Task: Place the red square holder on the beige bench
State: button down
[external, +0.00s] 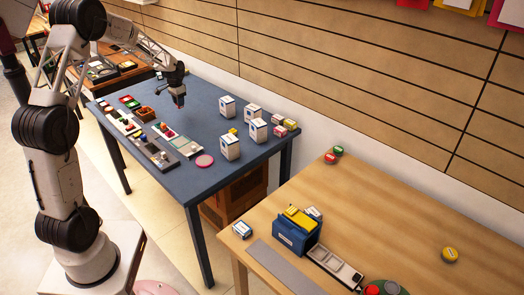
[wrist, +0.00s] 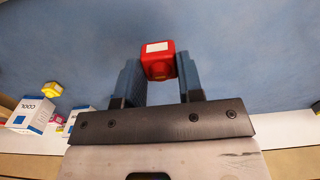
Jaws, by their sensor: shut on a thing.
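My gripper (external: 179,94) is above the blue table and is shut on the red square holder (wrist: 158,62). In the wrist view the holder sits between the two blue fingers of my gripper (wrist: 159,70), with a white label on its face. The beige bench (external: 400,205) is the light wooden table at the lower right, apart from my gripper.
The blue table (external: 205,105) holds trays and small items at left and several white boxes (external: 230,145) at right. A gap separates it from the bench.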

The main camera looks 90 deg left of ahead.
jog(key=shift+f, duration=2)
jog(key=shift+f, duration=0.1)
jog(key=shift+f, duration=1.9)
jog(key=shift+f, duration=0.15)
jog(key=c, duration=0.8)
grip_release()
jog(key=shift+o, duration=0.2)
notch_tip(320, 180, up, 12)
jog(key=shift+r, duration=0.15)
jog(key=shift+o, duration=0.4)
